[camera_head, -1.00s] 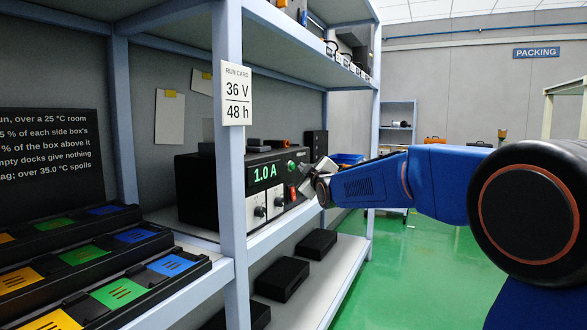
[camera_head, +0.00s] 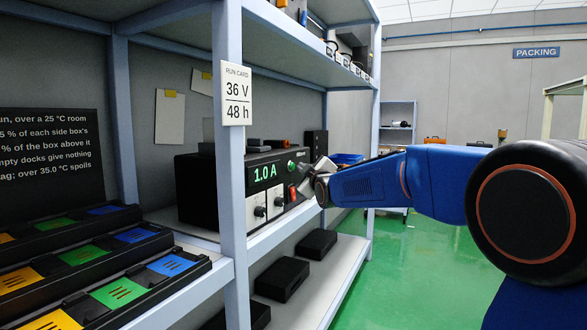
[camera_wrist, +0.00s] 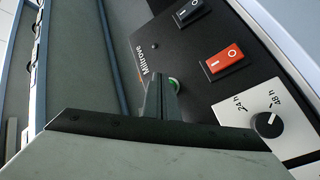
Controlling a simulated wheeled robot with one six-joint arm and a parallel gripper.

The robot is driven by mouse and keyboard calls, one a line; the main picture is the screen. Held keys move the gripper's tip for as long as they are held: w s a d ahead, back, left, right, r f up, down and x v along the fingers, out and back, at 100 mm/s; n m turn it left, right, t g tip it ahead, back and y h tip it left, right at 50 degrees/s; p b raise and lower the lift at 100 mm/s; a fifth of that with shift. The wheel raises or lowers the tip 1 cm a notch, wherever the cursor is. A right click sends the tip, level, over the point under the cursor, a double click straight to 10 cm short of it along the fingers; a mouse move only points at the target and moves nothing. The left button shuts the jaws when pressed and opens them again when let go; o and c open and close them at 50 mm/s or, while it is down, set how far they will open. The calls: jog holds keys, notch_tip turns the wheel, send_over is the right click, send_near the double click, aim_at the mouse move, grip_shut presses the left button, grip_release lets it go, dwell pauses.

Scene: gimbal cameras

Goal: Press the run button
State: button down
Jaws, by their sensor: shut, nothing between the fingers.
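A black power unit (camera_head: 195,190) sits on the middle shelf, its display reading 1.0 A. A small round green button (camera_head: 291,165) is on its front panel, right of the display; no label for it is readable. In the wrist view the green button (camera_wrist: 174,84) shows just beyond my fingertips, partly covered by them. My gripper (camera_head: 304,168) is shut and empty, with its tips close to the button; it also shows in the wrist view (camera_wrist: 160,88). I cannot tell whether the tips touch the button.
A red rocker switch (camera_wrist: 222,60), a black rocker switch (camera_wrist: 190,12) and a knob marked 24 h and 48 h (camera_wrist: 268,124) are near the fingers. A shelf post (camera_head: 231,140) carries a run card reading 36 V, 48 h (camera_head: 237,93). Coloured docks (camera_head: 120,292) stand left.

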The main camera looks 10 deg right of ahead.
jog(key=shift+w+a, duration=0.15)
jog(key=shift+a, duration=0.05)
jog(key=shift+w+a, duration=0.2)
jog(key=shift+a, duration=0.15)
dwell(0.9)
jog(key=shift+s+d, duration=0.1)
jog(key=shift+d, duration=0.05)
jog(key=shift+s+d, duration=0.4)
jog(key=shift+d, duration=0.15)
dwell(0.3)
jog(key=s+d, duration=0.1)
jog(key=d, duration=0.1)
jog(key=s+d, duration=0.2)
dwell(0.5)
dwell(0.5)
